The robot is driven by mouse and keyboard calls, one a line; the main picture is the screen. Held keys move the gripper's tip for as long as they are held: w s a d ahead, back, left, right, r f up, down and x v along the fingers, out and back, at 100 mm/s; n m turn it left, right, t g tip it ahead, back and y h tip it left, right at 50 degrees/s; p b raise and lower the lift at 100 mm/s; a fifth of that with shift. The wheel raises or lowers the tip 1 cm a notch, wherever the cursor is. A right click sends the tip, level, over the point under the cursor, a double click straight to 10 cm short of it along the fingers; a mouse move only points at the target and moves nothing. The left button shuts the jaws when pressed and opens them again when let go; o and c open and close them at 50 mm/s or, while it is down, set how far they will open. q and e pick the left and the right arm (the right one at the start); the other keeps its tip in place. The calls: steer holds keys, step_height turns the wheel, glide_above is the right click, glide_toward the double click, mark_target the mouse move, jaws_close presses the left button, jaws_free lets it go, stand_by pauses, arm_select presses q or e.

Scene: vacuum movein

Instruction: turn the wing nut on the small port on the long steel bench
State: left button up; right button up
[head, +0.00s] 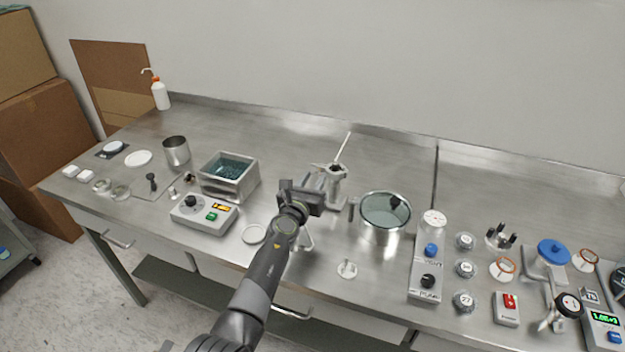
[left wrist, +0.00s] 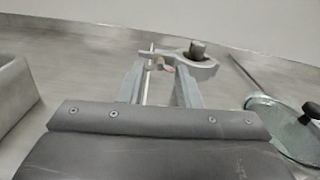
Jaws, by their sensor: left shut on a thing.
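The small port (head: 337,189) is a steel fitting on the long steel bench (head: 385,155), with a clamp ring (left wrist: 203,69) and a dark stub at its top. In the left wrist view, the wing nut (left wrist: 160,62) is a small brownish piece at the near side of the clamp. My left gripper (head: 318,184) reaches the port from the near left. In the left wrist view, its two fingers (left wrist: 162,76) stand on either side of the wing nut and are shut on it. In the head view the gripper hides the nut. My right gripper is not in view.
A steel pot with a glass lid (head: 386,210) stands close to the right of the port. A square bath (head: 229,177) and a control box (head: 203,212) stand to the left. A thin rod (head: 343,146) rises behind the port. Pump controls (head: 427,270) and gauges crowd the right.

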arm_select(q)
steer(key=shift+n+p, duration=0.3)
steer(key=shift+n, duration=1.9)
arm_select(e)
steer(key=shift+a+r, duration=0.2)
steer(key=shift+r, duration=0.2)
arm_select(q)
steer(key=o, duration=1)
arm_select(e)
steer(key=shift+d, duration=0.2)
